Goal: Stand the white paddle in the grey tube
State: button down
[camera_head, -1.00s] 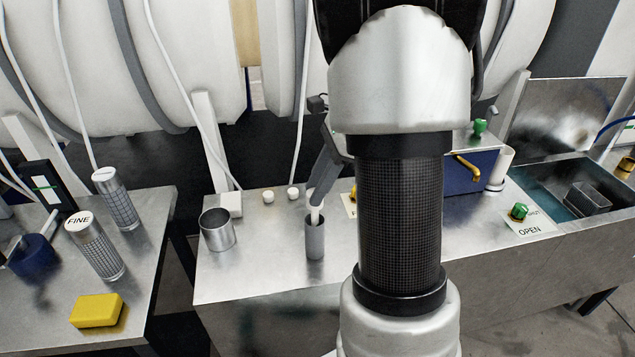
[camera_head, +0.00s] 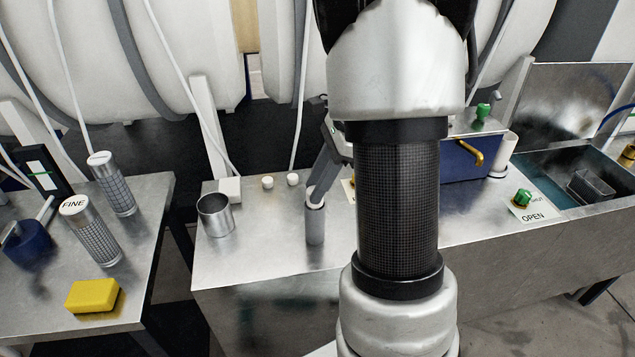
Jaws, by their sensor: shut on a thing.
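The grey tube (camera_head: 315,226) stands upright on the metal bench, left of my arm. My gripper (camera_head: 314,197) is right at the tube's mouth, coming down from the upper right. It is shut on the white paddle (camera_head: 314,203), of which only a small white part shows at the tube's rim. The paddle's lower part is hidden, seemingly inside the tube. My arm hides part of the bench to the right of the tube.
An open metal cup (camera_head: 215,216) stands left of the tube, with two small white knobs (camera_head: 292,179) behind. A blue box (camera_head: 470,160) with a yellow handle and a sink (camera_head: 560,178) are to the right. The left table holds shakers and a yellow sponge (camera_head: 92,296).

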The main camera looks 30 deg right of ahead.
jog(key=c, duration=1.3)
grip_release()
jog(key=p+v, duration=0.2)
jog(key=v, duration=1.5)
jog(key=shift+r, duration=0.25)
